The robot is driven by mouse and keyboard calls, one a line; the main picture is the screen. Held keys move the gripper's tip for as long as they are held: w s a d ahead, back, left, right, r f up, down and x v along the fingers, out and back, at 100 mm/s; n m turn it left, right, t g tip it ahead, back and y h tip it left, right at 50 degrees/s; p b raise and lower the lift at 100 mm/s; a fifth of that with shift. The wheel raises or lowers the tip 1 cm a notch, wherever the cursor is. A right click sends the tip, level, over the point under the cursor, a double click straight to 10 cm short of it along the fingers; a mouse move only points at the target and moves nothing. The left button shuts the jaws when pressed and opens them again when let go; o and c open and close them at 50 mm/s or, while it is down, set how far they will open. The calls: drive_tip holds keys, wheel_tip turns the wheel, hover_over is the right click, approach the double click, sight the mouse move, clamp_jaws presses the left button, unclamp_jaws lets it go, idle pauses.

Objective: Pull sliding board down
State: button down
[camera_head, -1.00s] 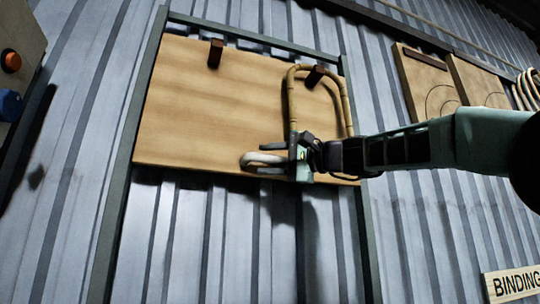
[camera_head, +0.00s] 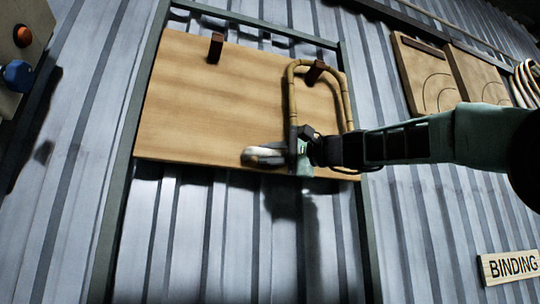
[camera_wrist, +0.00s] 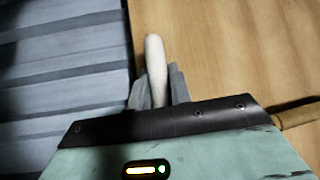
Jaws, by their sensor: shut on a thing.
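The sliding board (camera_head: 220,105) is a light wooden panel set between the dark rails of a metal frame on the wall. Its wood fills the right side of the wrist view (camera_wrist: 230,50). A pale rounded handle (camera_head: 252,154) is at its lower edge and stands between my fingers in the wrist view (camera_wrist: 155,60). My gripper (camera_head: 270,155) is shut on this handle. A bent rattan piece (camera_head: 292,90) hangs on the board's right dark peg (camera_head: 315,72), partly behind my gripper.
A second dark peg (camera_head: 215,48) is at the board's upper left. Below the board, bare corrugated wall (camera_head: 230,235) shows between the rails. Two wooden panels (camera_head: 425,75) hang at upper right, and a BINDING sign (camera_head: 511,264) at lower right. A control box (camera_head: 22,50) is at upper left.

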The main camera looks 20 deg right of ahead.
wheel_tip(320, 180, down, 54)
drive_tip(key=b, duration=5.4)
drive_tip(key=shift+f, duration=0.15)
drive_tip(key=c, duration=1.3)
unclamp_jaws()
drive_tip(key=shift+d, duration=0.1)
drive_tip(key=p+v, duration=0.1)
drive_tip(key=v, duration=1.6)
drive_tip(key=shift+d, duration=0.2)
drive_tip(key=shift+s, duration=0.1)
